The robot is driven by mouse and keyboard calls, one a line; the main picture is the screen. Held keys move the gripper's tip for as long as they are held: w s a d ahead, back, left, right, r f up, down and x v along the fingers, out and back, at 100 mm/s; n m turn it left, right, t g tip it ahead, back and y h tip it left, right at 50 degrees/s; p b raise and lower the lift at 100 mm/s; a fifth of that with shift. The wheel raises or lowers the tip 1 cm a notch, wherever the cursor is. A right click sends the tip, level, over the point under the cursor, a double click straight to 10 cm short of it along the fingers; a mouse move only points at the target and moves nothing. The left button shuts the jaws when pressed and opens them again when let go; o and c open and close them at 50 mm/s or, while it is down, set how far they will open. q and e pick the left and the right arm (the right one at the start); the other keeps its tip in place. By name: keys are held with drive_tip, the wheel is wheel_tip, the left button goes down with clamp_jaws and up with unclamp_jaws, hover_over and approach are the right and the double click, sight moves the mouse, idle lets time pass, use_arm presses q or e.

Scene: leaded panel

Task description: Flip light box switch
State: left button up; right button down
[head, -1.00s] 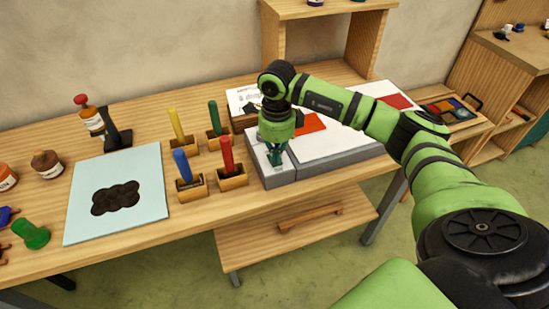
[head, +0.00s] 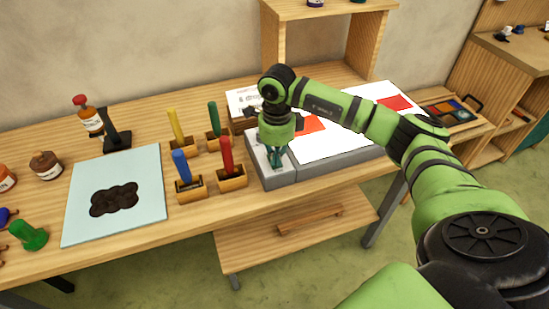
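The light box (head: 340,155) is a grey slab on the workbench with a bright, glowing white top. Red pieces lie on it, one (head: 312,124) near its left end and one (head: 394,103) near its far right corner. My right gripper (head: 275,163) points straight down at the light box's left end section (head: 280,180), at or just above its surface. The switch is hidden under the fingers. The fingers are too small and dark to tell open from shut. My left gripper is out of view.
Several coloured-handled tools stand in wooden holders (head: 233,180) left of the light box. A pale blue mat (head: 145,215) with a dark blob lies further left, near bottles (head: 46,165). A paint tray (head: 450,110) lies to the right. A wooden shelf (head: 275,45) stands behind.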

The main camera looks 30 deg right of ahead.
drive_tip(key=shift+r+p, duration=1.95)
drive_tip(key=shift+r, duration=1.45)
